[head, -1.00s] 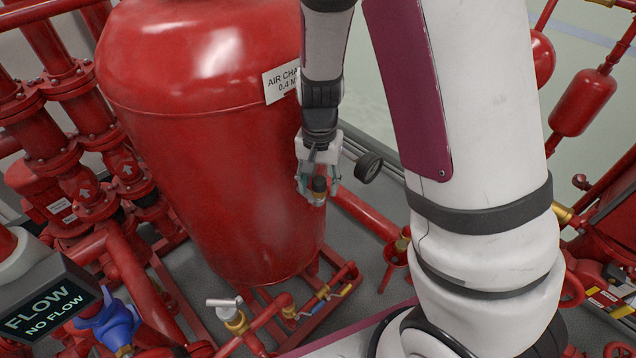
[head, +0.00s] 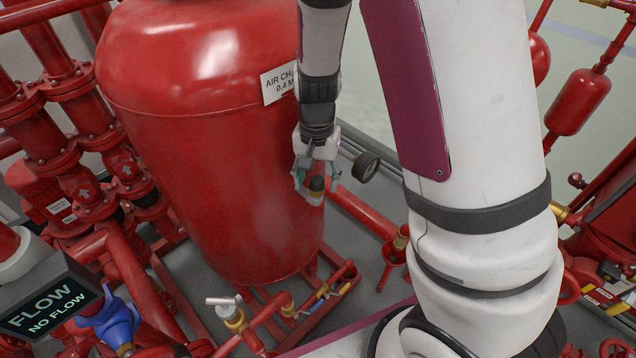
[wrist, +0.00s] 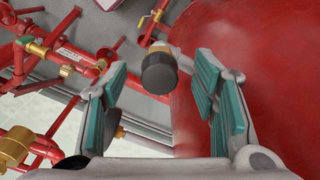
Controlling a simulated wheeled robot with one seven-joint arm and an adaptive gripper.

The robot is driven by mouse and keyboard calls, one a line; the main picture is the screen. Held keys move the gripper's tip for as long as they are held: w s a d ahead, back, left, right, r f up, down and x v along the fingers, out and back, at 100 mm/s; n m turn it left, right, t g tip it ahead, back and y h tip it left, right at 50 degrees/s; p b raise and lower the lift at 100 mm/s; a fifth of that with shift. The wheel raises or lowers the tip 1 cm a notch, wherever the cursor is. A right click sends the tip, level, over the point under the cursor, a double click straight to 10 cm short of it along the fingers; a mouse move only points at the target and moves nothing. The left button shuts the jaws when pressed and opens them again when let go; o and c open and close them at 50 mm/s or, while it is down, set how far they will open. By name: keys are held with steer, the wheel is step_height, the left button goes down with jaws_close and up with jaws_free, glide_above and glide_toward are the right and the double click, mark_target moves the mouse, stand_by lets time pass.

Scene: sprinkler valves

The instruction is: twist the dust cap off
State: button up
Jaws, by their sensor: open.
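The dust cap (wrist: 158,74) is a dark, round cap on a brass fitting beside the red tank. In the wrist view it appears between the spread fingertips, a little toward the far end, with a gap visible on both sides. My gripper (wrist: 160,82) is open, with teal pads facing each other. I cannot tell how deep the cap sits between the pads.
The large red tank (head: 200,150) is close to my gripper. A black round gauge-like part (head: 366,167) is just right of the gripper. Red pipes with brass fittings (head: 236,322) run low in front. A flow sign (head: 50,305) stands at left.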

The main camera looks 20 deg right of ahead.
mark_target(317, 179)
steer(key=shift+r+p, duration=1.05)
steer(key=shift+r, duration=1.45)
